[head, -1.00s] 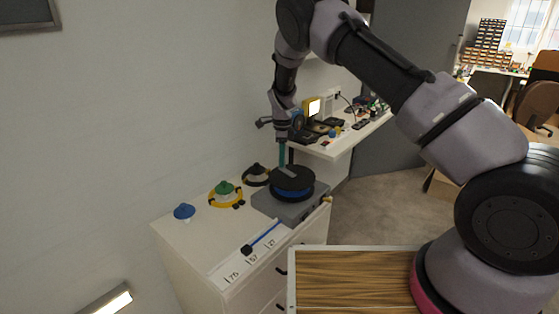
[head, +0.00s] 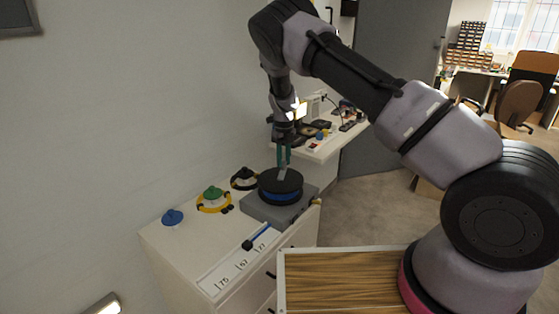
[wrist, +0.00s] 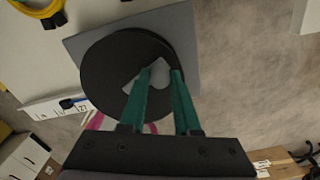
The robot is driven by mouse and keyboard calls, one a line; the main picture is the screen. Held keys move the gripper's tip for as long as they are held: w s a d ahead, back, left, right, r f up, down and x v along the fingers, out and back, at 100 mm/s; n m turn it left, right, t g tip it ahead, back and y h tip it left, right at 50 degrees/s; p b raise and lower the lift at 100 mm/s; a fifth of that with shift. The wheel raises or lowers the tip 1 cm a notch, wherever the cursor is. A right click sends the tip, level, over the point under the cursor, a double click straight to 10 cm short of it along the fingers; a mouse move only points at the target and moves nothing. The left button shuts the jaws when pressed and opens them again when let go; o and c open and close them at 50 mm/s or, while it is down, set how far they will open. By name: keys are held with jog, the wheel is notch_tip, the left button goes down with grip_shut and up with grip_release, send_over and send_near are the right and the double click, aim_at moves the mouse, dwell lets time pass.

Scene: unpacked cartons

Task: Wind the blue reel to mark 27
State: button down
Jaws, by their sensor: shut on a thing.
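The blue reel (head: 276,196), with a black top disc, sits on a grey base on the white cabinet. My gripper (head: 285,163) is above it with teal fingers pointing down. In the wrist view the fingers (wrist: 158,75) are closed on the grey crank handle (wrist: 156,78) on top of the disc. A blue cord (head: 260,234) runs from the reel to a black block (head: 247,244). The block lies beside the white scale strip (head: 232,276), between the marks 67 and 27 (head: 262,246). A third mark reads 75.
Left of the reel stand a black spool (head: 244,181), a green-topped spool with a yellow ring (head: 213,196) and a blue knob (head: 172,217). A wood-topped surface (head: 340,280) is in front. A cluttered shelf (head: 320,150) is behind.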

jog(key=shift+s+d+m, duration=0.3)
jog(key=shift+d+m, duration=0.3)
jog(key=shift+m, duration=0.65)
jog(key=shift+s+d+m, duration=0.25)
jog(key=shift+d+m, duration=0.3)
jog(key=shift+m, duration=0.7)
jog(key=c, duration=0.6)
grip_release()
jog(key=shift+r, duration=0.1)
notch_tip(320, 180, up, 11)
jog(key=shift+f, duration=0.2)
